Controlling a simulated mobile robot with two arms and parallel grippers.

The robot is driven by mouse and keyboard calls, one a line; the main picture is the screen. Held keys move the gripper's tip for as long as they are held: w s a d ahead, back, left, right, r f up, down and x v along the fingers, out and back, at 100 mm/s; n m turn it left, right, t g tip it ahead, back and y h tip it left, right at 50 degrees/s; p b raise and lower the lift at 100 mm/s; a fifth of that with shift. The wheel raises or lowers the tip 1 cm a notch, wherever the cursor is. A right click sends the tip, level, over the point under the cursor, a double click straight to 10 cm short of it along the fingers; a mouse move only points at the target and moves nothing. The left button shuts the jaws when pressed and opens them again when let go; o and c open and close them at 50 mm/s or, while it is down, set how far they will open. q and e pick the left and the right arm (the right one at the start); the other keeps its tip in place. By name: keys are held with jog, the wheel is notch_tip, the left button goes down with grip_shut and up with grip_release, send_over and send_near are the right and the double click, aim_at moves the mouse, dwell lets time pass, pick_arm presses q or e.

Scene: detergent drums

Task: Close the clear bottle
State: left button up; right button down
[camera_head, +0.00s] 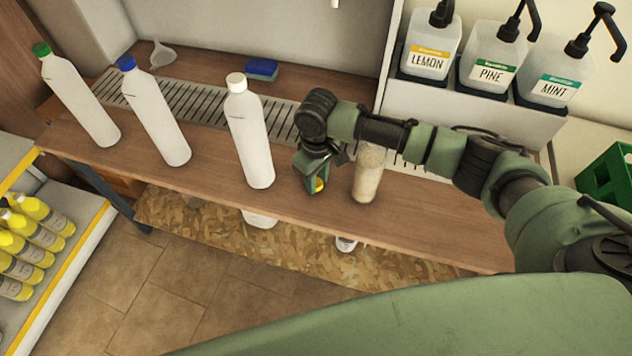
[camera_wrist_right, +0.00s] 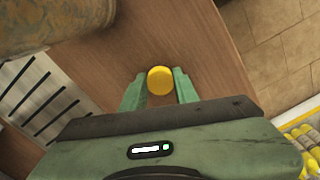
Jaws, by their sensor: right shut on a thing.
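The clear bottle (camera_head: 367,180) stands upright on the wooden bench, and its top is hidden behind my right arm. My right gripper (camera_head: 318,186) is just left of the bottle, pointing down, and is shut on a yellow cap (camera_head: 320,183). The right wrist view shows the round yellow cap (camera_wrist_right: 160,81) between the two green fingertips (camera_wrist_right: 158,90), over bare wood. A blurred brownish rounded body (camera_wrist_right: 50,22) fills the upper left of that view and looks like the clear bottle. My left gripper is not in view.
White bottles with green (camera_head: 82,100), blue (camera_head: 155,115) and white (camera_head: 250,135) caps stand to the left. A slotted drain grate (camera_head: 205,103) runs behind them, with a funnel (camera_head: 162,54) and a blue sponge (camera_head: 262,67) farther back. Pump dispensers (camera_head: 487,58) stand at the back right.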

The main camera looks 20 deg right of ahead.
aim_at(319, 185)
notch_tip(319, 185, up, 20)
dwell(0.6)
jog(key=s+d+m, duration=0.4)
jog(key=s+m, duration=0.2)
jog(key=s, duration=0.7)
jog(key=shift+s+f, duration=0.2)
jog(key=shift+s, duration=0.2)
